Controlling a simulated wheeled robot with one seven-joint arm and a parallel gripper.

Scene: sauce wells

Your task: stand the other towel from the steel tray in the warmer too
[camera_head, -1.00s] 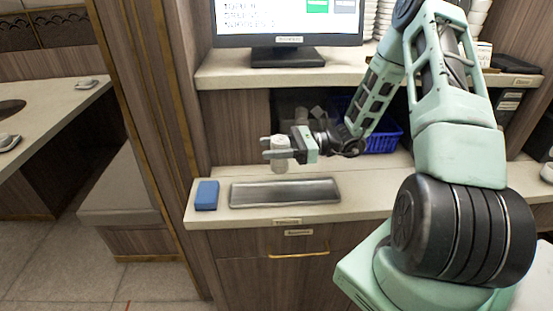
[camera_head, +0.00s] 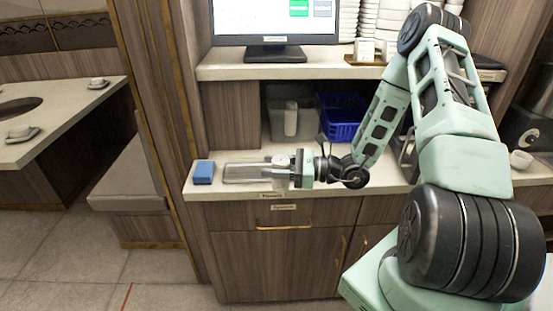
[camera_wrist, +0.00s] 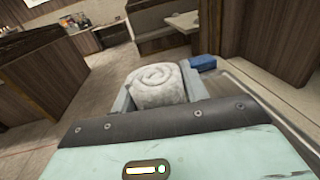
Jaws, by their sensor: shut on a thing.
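My gripper (camera_head: 280,172) is shut on a white rolled towel (camera_head: 283,159) over the right end of the steel tray (camera_head: 240,180). In the wrist view the towel (camera_wrist: 158,86) shows its spiral end between the two fingers. The visible left part of the tray is bare; its right end is hidden behind my gripper. A clear-walled bin, seemingly the warmer (camera_head: 308,118), stands in the recess behind the counter, with another white towel (camera_head: 290,120) upright inside at its left.
A blue block (camera_head: 204,172) lies on the counter (camera_head: 385,182) left of the tray. A blue basket (camera_head: 342,124) stands right of the bin. The shelf (camera_head: 300,71) with the monitor (camera_head: 275,27) overhangs the recess.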

